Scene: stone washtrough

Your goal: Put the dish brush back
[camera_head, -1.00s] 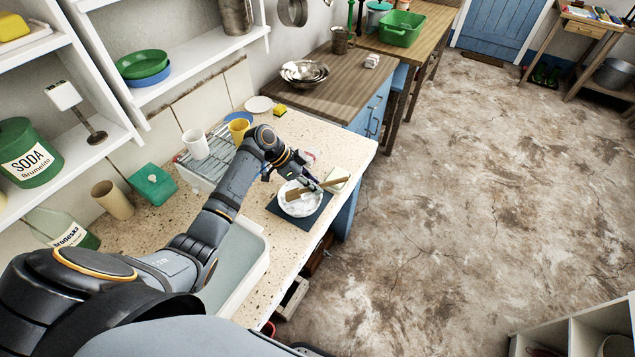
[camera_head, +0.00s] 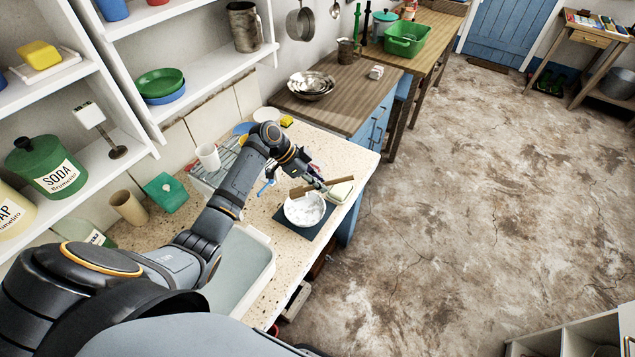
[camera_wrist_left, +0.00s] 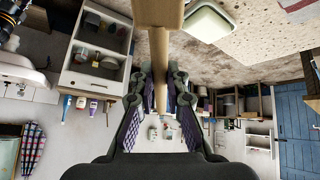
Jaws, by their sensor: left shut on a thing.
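My left gripper (camera_head: 320,184) is shut on the wooden dish brush (camera_head: 339,184) and holds it level just above a white bowl (camera_head: 305,212). In the left wrist view the brush's pale handle (camera_wrist_left: 158,50) passes between the fingers of my left gripper (camera_wrist_left: 160,100), with a wider wooden end at the top edge. The bowl has whitish contents and stands on a dark mat (camera_head: 323,231) at the counter's front edge. A beige cup (camera_head: 127,208) stands empty-looking at the back left of the counter. My right gripper is not in view.
A pale dish with a green rim (camera_head: 341,192) sits right beside the bowl. A dish rack (camera_head: 205,180) with a white mug (camera_head: 208,156) stands behind my arm. A green box (camera_head: 165,192) is near the wall. The water-filled sink (camera_head: 238,268) lies below my forearm.

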